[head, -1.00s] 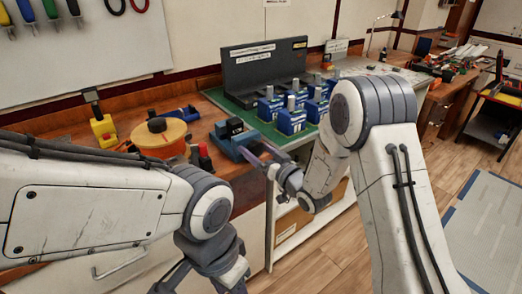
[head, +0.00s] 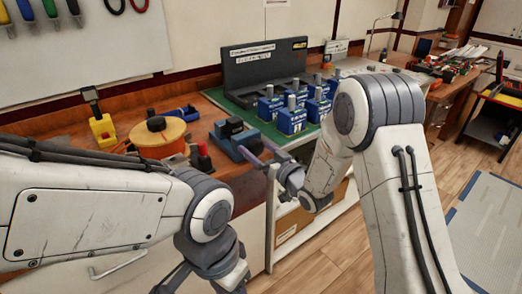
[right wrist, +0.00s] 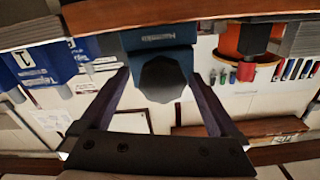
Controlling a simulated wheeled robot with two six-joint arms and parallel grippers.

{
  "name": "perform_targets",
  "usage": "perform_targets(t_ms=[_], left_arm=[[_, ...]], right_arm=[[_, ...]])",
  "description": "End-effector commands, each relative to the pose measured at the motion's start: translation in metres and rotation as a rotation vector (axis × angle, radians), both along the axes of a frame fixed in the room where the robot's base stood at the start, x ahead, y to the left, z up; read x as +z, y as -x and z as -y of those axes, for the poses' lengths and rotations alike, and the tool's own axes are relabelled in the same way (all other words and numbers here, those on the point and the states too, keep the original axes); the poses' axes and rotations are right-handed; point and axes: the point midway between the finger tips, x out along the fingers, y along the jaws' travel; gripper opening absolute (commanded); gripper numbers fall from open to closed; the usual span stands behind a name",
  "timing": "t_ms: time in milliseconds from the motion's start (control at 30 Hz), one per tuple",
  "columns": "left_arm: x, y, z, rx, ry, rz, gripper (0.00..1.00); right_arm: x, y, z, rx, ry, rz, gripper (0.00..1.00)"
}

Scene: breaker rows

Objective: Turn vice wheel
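The blue vice (head: 232,140) sits at the front edge of the workbench in the head view, with a dark block on top. Its dark, faceted wheel (right wrist: 162,80) faces the camera in the right wrist view, in front of the blue vice body (right wrist: 158,40). My right gripper (head: 262,152) is just in front of the vice in the head view. In the right wrist view its two fingers (right wrist: 164,85) stand apart, one on each side of the wheel, with gaps visible.
An orange spool (head: 158,138) and a yellow-and-black tool (head: 102,128) stand left of the vice. Several blue breakers (head: 292,118) stand on a green mat before a dark panel (head: 265,72). The bench front edge is close to my right gripper.

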Motion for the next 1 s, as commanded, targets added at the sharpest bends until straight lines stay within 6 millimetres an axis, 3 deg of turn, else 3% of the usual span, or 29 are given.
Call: perform_targets(t_ms=[367,800,1000], left_arm=[[-0.001,0.0,0.0,0.0,0.0,0.0,0.5],[-0.012,0.0,0.0,0.0,0.0,0.0,0.5],[-0.014,0.0,0.0,0.0,0.0,0.0,0.5]], right_arm=[[0.0,0.005,0.003,0.002,-0.001,0.0,0.96],[-0.001,0.068,0.05,-0.001,-0.002,-0.001,0.96],[0.0,0.082,0.06,0.001,-0.001,0.0,0.96]])
